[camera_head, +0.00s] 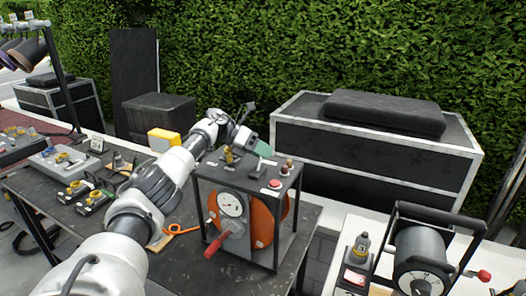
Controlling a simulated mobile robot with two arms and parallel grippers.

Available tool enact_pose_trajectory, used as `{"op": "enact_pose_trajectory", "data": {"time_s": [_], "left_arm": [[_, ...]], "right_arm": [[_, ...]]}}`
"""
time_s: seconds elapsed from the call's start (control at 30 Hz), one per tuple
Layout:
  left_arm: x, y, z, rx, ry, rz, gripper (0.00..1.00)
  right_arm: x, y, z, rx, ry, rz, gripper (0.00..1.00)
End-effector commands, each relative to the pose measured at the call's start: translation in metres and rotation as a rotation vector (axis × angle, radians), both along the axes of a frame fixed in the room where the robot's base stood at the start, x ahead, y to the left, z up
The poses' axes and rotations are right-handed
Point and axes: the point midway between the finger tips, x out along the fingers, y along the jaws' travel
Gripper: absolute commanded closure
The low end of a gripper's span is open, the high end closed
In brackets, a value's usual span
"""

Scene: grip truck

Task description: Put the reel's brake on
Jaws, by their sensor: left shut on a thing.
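A reel with an orange drum (264,222) sits in a dark open frame on the black table. A round white dial (230,204) and a crank with a red handle (215,245) are on its front. A pale grey lever (262,166) stands on the frame's top plate. My left gripper (262,154) reaches over the top plate from the left and is shut at the lever's upper end; the exact contact is small and partly hidden. Near it are a yellow-brown fitting (229,156) and a red button (274,184). My right gripper is not in view.
A second, black reel (420,255) with a red crank handle stands on the white surface at right. A large black case (370,150) stands behind; a hedge closes the back.

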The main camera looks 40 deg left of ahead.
Motion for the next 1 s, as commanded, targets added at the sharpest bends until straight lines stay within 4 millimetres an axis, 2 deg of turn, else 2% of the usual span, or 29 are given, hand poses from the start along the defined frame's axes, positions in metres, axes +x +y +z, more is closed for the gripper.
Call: {"op": "enact_pose_trajectory", "data": {"time_s": [0.47, 0.5, 0.63, 1.0], "left_arm": [[0.0001, 0.0002, -0.001, -0.003, 0.014, 0.001, 1.0], [0.0001, 0.0002, -0.001, -0.003, 0.014, 0.001, 0.69], [0.0, 0.0002, -0.0009, -0.003, 0.014, 0.001, 0.49], [-0.0021, 0.0043, 0.0009, -0.003, 0.011, 0.001, 0.48]], "right_arm": [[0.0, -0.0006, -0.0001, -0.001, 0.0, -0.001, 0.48], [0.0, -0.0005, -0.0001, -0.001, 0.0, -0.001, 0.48], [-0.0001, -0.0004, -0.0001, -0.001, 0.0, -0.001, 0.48], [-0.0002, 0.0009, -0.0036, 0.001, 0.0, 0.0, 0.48]]}}
